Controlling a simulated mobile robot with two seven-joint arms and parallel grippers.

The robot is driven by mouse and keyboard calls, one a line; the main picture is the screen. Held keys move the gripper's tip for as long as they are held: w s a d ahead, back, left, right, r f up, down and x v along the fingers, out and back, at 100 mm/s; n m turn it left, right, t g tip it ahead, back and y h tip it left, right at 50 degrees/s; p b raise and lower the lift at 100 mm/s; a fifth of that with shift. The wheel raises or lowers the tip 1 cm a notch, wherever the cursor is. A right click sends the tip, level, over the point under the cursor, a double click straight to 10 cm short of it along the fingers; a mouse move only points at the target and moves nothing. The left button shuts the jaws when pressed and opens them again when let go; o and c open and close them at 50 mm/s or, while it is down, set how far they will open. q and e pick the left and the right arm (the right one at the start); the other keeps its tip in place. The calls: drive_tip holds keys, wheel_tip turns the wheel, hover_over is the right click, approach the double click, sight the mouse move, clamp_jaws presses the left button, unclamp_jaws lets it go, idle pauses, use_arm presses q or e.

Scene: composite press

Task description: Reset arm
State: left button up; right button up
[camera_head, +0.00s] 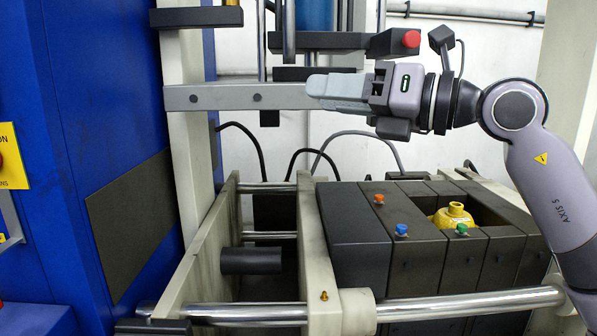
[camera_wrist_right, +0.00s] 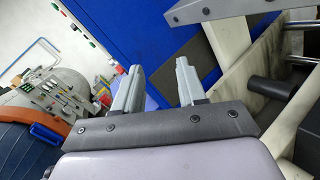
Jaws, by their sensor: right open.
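My right arm comes in from the right in the head view. Its gripper (camera_head: 338,92) is held up in front of the press's grey crossbar (camera_head: 240,97), pointing left, and its fingers overlap the bar in the picture. I cannot tell how far apart the two are. In the right wrist view the two grey fingers of the right gripper (camera_wrist_right: 158,88) stand apart with nothing between them. My left gripper is in neither view.
Below stand dark mold blocks (camera_head: 360,240) with a yellow part (camera_head: 453,215) in a recess. A steel rod (camera_head: 450,303) crosses the front. A red button (camera_head: 411,39) sits above my right gripper. A blue cabinet (camera_head: 110,120) fills the left.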

drive_tip(key=s+d+f+m+t+h+p, duration=0.1)
drive_tip(key=d+f+m+t+h, duration=0.25)
drive_tip(key=f+m, duration=0.7)
drive_tip(key=d+f+m+t+h+p, duration=0.1)
drive_tip(key=d+f+m+t+h, duration=0.2)
drive_tip(key=f+m, duration=0.8)
drive_tip(key=s+d+f+m+t+h+p, duration=0.15)
drive_tip(key=d+f+m+t, duration=0.25)
drive_tip(key=f+m, duration=0.75)
drive_tip(key=s+d+f+m+g+h, duration=0.2)
drive_tip(key=s+f+m+g+h, duration=0.1)
drive_tip(key=s+f, duration=0.7)
drive_tip(key=s+d+f+m+g+h, duration=0.2)
drive_tip(key=s+f+m+g, duration=0.3)
drive_tip(key=s+f, duration=0.5)
wheel_tip(320, 180, down, 6)
drive_tip(key=shift+d+r+g+h, duration=0.1)
drive_tip(key=shift+d+g+h, duration=0.3)
drive_tip(key=shift+d+g, duration=0.15)
